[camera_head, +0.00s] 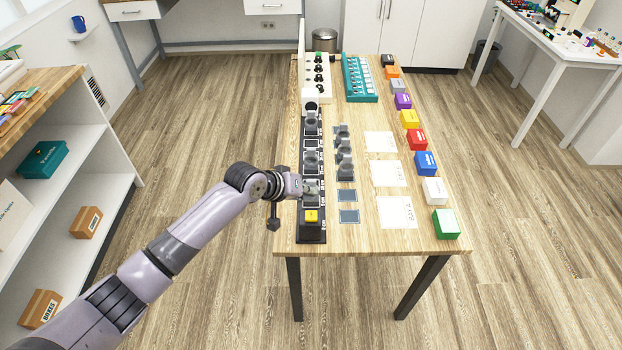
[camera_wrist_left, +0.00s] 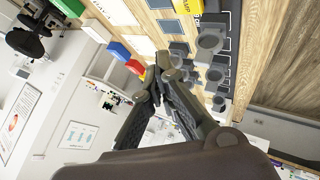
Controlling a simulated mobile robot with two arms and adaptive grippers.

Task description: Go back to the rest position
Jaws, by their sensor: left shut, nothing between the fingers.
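My left gripper (camera_head: 314,188) reaches in from the left, above the near part of the black strip (camera_head: 312,236) along the table's left edge. It points across the table to the right. In the left wrist view its two dark fingers (camera_wrist_left: 165,76) meet at the tips, with nothing held between them. A yellow-topped block (camera_head: 311,216) sits at the strip's near end, just nearer than the gripper. Grey parts (camera_head: 310,160) stand in the strip beyond the gripper. My right gripper is not in view.
The wooden table (camera_head: 362,235) also carries grey parts (camera_head: 345,165) in a middle row, white sheets (camera_head: 396,212) and a row of coloured boxes, with a green box (camera_head: 446,224) nearest. A teal rack (camera_head: 360,80) stands at the far end. A shelf (camera_head: 60,150) stands left, with floor between.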

